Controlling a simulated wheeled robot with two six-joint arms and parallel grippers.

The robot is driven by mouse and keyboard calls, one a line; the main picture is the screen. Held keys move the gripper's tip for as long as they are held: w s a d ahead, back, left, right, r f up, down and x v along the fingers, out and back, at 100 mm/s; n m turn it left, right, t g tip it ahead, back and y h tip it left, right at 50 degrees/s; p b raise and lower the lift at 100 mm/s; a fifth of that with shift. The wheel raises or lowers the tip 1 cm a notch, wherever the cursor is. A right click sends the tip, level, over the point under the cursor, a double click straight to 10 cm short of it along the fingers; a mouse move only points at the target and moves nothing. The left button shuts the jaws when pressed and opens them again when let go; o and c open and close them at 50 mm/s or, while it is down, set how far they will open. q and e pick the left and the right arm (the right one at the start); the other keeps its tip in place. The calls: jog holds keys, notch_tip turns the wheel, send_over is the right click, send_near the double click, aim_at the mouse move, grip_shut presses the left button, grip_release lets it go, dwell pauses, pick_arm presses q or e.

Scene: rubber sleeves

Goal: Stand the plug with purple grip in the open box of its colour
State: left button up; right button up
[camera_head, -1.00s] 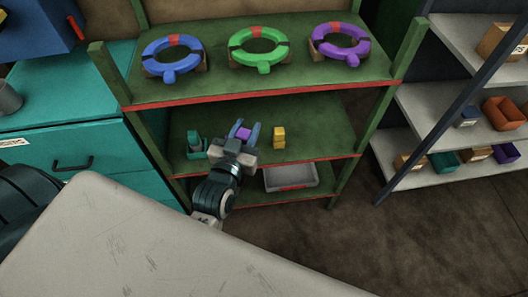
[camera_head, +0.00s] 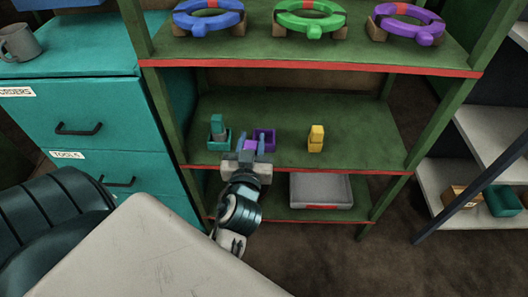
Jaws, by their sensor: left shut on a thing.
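My left gripper (camera_head: 250,146) reaches over the front of the middle green shelf. It is shut on the plug with the purple grip (camera_head: 250,145), of which only a small purple part shows between the fingers. The open purple box (camera_head: 268,133) stands just behind and to the right of the fingers. The gripper partly hides it. I cannot tell whether the plug touches the box, and the plug's lower end is hidden. My right gripper is not in view.
A teal box (camera_head: 213,145) with a teal plug (camera_head: 217,124) upright in it stands left of the gripper. A yellow plug or box (camera_head: 316,138) stands to the right, with clear shelf between. A grey tray (camera_head: 340,203) sits below; coloured rings, one blue (camera_head: 190,24), lie above.

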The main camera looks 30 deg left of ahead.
pick_arm(q)
jog(key=shift+s+a+f+n+y+b, duration=0.2)
jog(key=shift+a+f+n+y+b, duration=0.1)
jog(key=shift+a+f+y+b, duration=0.2)
jog(key=shift+w, duration=0.1)
jog(key=w+a+f, duration=0.1)
jog(key=w, duration=0.4)
jog(key=w+a+f, duration=0.2)
jog(key=w, duration=0.3)
jog(key=w+a+f, duration=0.1)
jog(key=w+a, duration=0.1)
jog(key=w, duration=0.2)
jog(key=shift+w+a+f, duration=0.1)
jog(key=shift+w+f, duration=0.3)
jog(key=shift+f, duration=0.1)
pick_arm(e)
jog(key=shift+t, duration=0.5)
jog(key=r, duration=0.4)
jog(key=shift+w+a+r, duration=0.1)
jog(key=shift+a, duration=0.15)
pick_arm(q)
jog(key=shift+f, duration=0.1)
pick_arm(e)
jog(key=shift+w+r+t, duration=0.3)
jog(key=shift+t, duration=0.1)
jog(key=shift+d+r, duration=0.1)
